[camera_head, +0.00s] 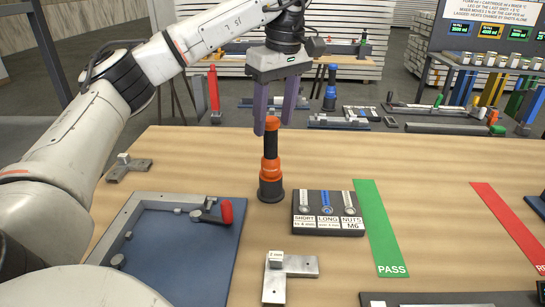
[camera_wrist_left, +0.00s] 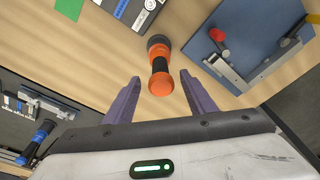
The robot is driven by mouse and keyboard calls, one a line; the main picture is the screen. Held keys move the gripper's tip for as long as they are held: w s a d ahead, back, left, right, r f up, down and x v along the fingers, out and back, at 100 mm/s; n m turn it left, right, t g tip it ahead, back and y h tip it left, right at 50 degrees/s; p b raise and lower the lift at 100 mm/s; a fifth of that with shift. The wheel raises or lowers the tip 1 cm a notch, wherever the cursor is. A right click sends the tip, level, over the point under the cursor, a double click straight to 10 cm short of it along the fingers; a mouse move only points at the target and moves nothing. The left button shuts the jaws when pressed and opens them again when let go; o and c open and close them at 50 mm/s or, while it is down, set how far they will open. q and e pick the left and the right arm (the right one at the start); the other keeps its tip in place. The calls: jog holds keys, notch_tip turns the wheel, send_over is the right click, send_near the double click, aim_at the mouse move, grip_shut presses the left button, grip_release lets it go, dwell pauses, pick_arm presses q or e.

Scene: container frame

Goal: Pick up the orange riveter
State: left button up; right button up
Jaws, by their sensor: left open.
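The orange riveter (camera_head: 270,169), orange and black with a dark round base, stands upright on the wooden table in the head view. My left gripper (camera_head: 273,128) points down over its top, its two purple fingers apart. In the left wrist view the riveter (camera_wrist_left: 159,65) shows between and beyond the fingertips of my left gripper (camera_wrist_left: 158,82), and neither finger is seen touching it. My right gripper is in neither view.
A blue fixture plate (camera_head: 190,262) with a red-handled clamp lies left of the riveter. A labelled parts tray (camera_head: 328,228) and green PASS strip (camera_head: 379,230) lie to its right. A metal L-bracket (camera_head: 298,266) is in front. Bare table lies behind the tray.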

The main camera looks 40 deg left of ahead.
aim_at(269, 142)
pick_arm(q)
notch_tip(269, 142, down, 2)
jog(key=shift+a+f, duration=0.1)
jog(key=shift+a, duration=0.05)
jog(key=shift+a+f, duration=0.2)
jog(key=shift+f, duration=0.65)
jog(key=shift+a+f, duration=0.25)
jog(key=shift+f, duration=0.65)
jog(key=shift+a+f, duration=0.2)
jog(key=shift+f, duration=0.65)
jog(key=shift+r, duration=0.1)
jog(key=c, duration=1)
notch_tip(269, 142, up, 9)
jog(key=shift+r+p, duration=0.1)
jog(key=shift+p, duration=0.55)
jog(key=shift+c, duration=0.2)
jog(key=shift+r, duration=0.45)
